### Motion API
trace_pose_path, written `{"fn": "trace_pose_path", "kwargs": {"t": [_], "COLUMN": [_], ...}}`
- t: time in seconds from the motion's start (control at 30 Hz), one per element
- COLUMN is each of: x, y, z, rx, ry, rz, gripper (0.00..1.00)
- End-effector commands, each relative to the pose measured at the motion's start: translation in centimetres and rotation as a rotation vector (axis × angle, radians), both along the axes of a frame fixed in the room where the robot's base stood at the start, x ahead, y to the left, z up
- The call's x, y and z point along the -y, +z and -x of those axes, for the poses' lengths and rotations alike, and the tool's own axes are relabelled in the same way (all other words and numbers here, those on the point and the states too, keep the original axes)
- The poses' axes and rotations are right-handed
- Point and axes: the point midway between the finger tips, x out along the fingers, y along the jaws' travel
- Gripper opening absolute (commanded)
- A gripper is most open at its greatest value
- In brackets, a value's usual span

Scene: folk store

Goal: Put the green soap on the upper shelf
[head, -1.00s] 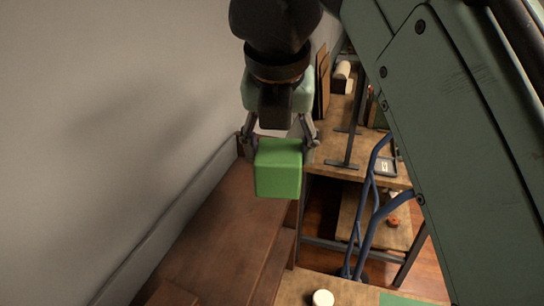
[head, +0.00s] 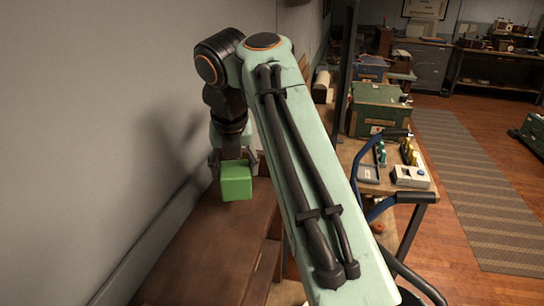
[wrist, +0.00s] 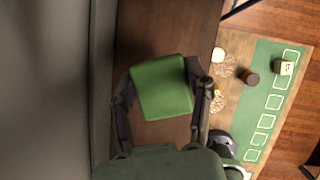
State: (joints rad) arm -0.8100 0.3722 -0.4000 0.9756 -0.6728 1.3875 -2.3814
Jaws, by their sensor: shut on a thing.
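The green soap (head: 236,182) is a bright green block held in my gripper (head: 234,163), in the left half of the head view. In the wrist view the soap (wrist: 161,88) sits between the two fingers of my gripper (wrist: 162,92), which are shut on its sides. Below it is a dark brown wooden surface (head: 205,240) along the grey wall, which also shows in the wrist view (wrist: 165,30). The soap looks raised over this surface, though the gap is hard to judge. I cannot tell whether this surface is the upper shelf.
The grey wall (head: 90,120) runs close on the left. A lower table with a green mat (wrist: 268,100) and small items lies right of the wood in the wrist view.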

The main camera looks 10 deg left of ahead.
Motion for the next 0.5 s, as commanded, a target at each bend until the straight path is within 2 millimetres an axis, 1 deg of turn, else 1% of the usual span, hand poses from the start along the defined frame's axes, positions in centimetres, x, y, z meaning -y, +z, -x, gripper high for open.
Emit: {"fn": "trace_pose_path", "kwargs": {"t": [0.13,0.3,0.4,0.5], "x": [-0.7,-0.8,-0.6,-0.6], "y": [-1.4,-3.5,-4.1,-4.2], "z": [-0.8,-0.7,-0.7,-0.8], "rx": [-0.001,-0.002,0.000,0.001], "ry": [0.002,0.005,0.003,0.002], "rz": [0.003,0.002,0.001,0.000], "gripper": [0.11,0.11,0.11,0.11]}}
